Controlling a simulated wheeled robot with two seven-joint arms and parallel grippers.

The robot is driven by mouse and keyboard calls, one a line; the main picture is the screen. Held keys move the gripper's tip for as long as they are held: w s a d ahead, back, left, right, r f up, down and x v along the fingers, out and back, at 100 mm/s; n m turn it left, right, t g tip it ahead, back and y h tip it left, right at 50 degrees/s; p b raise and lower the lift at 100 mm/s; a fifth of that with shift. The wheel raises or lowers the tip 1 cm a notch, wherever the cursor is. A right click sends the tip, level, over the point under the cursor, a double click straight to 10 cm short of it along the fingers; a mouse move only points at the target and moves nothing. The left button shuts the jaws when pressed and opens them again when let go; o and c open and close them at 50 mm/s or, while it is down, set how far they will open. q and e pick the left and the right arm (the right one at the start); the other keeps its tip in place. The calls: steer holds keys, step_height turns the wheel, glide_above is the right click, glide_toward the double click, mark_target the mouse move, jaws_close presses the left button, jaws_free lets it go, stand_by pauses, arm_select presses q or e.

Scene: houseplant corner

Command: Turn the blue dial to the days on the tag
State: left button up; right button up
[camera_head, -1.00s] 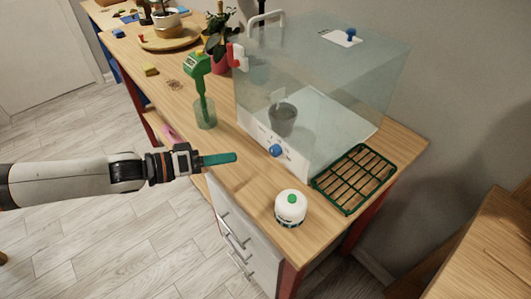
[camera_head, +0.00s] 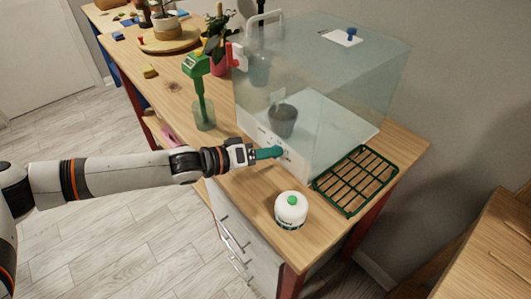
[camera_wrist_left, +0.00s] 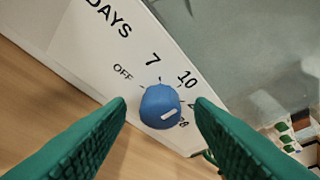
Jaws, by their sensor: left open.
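The blue dial (camera_wrist_left: 160,105) sits on the white front panel (camera_wrist_left: 92,48) of the clear case (camera_head: 320,75). Its white bar points toward the lower right of the wrist picture. Around it I read DAYS, OFF, 7 and 10; further marks are partly covered by my finger. My left gripper (camera_head: 270,152) is open, its green fingertips on either side of the dial; contact cannot be told. In the head view the gripper hides the dial. A pale tag (camera_head: 277,96) stands in the dark pot (camera_head: 283,121) inside the case; its writing is unreadable. My right gripper is not in view.
A white bottle with a green top (camera_head: 291,210) stands near the table's front edge, right of the gripper. A green slatted tray (camera_head: 355,180) lies beside the case. A green tool in a glass (camera_head: 203,112) stands left.

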arm_select(q)
steer(key=c, duration=1)
